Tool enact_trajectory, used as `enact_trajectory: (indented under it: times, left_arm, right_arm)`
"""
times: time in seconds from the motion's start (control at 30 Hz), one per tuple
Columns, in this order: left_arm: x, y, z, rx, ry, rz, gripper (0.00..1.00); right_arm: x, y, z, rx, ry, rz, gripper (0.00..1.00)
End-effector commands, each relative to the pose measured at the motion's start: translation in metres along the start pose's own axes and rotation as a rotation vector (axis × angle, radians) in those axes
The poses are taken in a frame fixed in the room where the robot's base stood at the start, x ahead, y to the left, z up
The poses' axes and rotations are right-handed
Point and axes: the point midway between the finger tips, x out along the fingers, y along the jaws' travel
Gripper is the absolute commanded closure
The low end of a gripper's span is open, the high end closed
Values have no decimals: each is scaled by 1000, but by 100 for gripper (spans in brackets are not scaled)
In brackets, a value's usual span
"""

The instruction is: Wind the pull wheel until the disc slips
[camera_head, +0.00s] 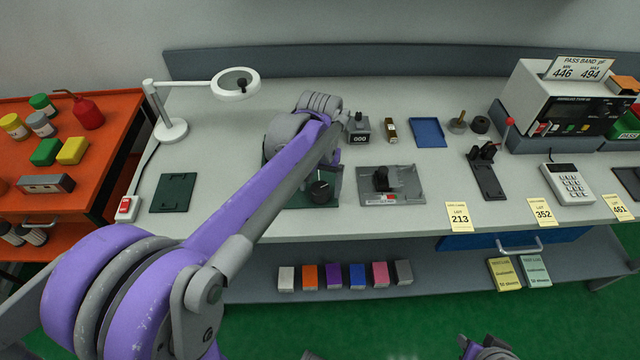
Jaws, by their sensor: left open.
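A dark green base plate (300,204) lies on the bench under my left arm. A black round knob or small wheel (320,190) stands on it. I cannot tell whether this is the pull wheel. My purple and grey left arm hides much of this device, and I cannot make out the disc. My left gripper (327,176) is at the end of the arm, close to the black knob. It is open, but its fingers are largely hidden, and contact cannot be told. A counter (359,139) reading 000 stands behind. Part of my right arm shows at the bottom edge; its gripper is unclear.
A grey plate with a black knob (390,184) lies right of the green base. A lever switch (487,172), a calculator (567,184) and a tester (555,105) stand farther right. A magnifier lamp (236,84) stands left. An orange cart (60,190) is at far left.

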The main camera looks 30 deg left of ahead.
Motion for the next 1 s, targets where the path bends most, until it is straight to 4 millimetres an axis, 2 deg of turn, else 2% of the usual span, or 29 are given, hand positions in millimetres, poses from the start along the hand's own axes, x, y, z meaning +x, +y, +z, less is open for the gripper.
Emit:
enact_trajectory:
  times: [0.17, 0.6, 0.8, 1.0]
  left_arm:
    - [-10, 0, 0, 0, 0, 0, 8]
    - [-91, 0, 0, 0, 0, 0, 8]
    - [-107, 0, 0, 0, 0, 0, 8]
    - [-108, 0, 0, 0, 0, 0, 8]
  right_arm:
    - [-1, 0, -1, 0, 1, 0, 66]
    - [-7, 0, -6, 0, 4, 0, 66]
    - [-8, 0, -7, 0, 5, 0, 66]
    - [-8, 0, -6, 0, 5, 0, 66]
